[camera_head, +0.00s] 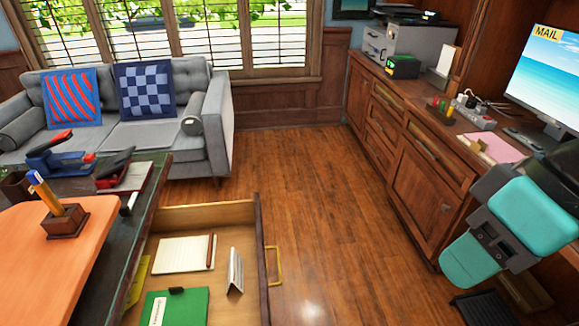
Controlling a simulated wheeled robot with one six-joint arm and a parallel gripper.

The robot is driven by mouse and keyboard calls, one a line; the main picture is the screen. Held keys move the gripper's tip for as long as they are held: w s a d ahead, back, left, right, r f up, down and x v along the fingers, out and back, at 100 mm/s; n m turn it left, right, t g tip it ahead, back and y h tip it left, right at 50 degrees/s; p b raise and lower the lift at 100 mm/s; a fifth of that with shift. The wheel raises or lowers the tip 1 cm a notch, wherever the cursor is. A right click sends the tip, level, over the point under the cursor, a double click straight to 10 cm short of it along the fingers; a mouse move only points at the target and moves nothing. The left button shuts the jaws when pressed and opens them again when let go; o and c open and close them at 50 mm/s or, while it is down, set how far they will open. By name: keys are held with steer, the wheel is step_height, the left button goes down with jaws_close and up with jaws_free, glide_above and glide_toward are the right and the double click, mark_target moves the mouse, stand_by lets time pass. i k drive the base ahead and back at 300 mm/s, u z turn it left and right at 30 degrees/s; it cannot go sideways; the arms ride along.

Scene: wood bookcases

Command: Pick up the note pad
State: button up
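A white note pad (182,255) with faint ruled lines lies flat in the open drawer (205,214) of the desk at the lower left. A thin brown pen or pencil (211,250) lies along its right edge. The pad's top face is mostly uncovered. Teal and grey links of my arm show at the right, well apart from the drawer and in front of the wooden cabinet.
The drawer also holds a green folder (178,308), a small upright metal item (235,271) and yellow paper (137,283). The desk top (62,262) carries a pen holder (65,221) and a stapler. A grey sofa (205,133) stands behind.

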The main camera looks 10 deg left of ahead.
mark_target(180, 255)
steer(key=z, duration=0.85)
steer(key=i, duration=0.85)
steer(key=u, duration=2.35)
